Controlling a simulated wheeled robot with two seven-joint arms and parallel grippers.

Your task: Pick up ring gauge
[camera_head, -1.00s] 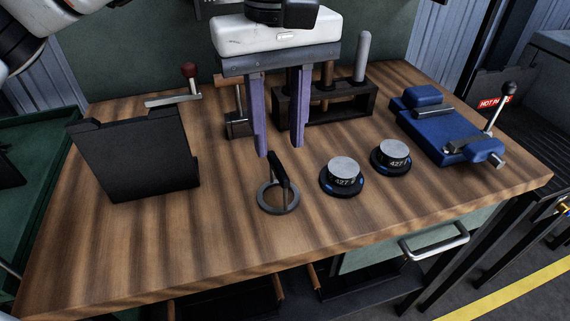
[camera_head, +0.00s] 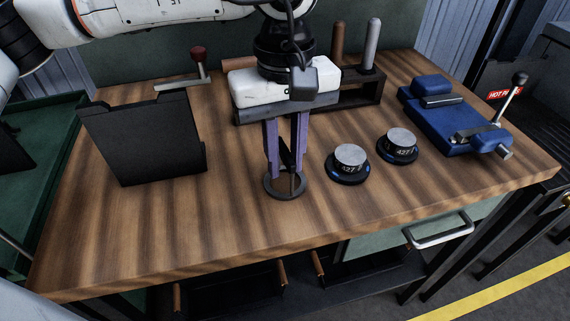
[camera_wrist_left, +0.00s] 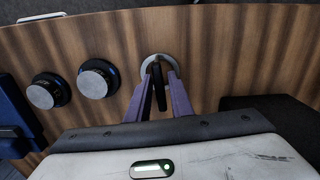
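The ring gauge (camera_head: 284,197) is a grey ring with a black handle, lying on the wooden bench near its front middle. It also shows in the left wrist view (camera_wrist_left: 157,56), partly hidden by the fingers. My left gripper (camera_head: 287,173) points down over it, its two purple fingers on either side of the black handle. In the left wrist view the gripper (camera_wrist_left: 160,76) is open, with gaps visible between the handle and the fingers. My right gripper is in neither view.
Two round dial pieces (camera_head: 348,163) (camera_head: 398,146) stand right of the ring gauge. A blue vise-like fixture (camera_head: 447,121) is farther right. A black upright panel (camera_head: 146,142) stands left, and a dark rack with rods (camera_head: 362,91) behind. The bench front is clear.

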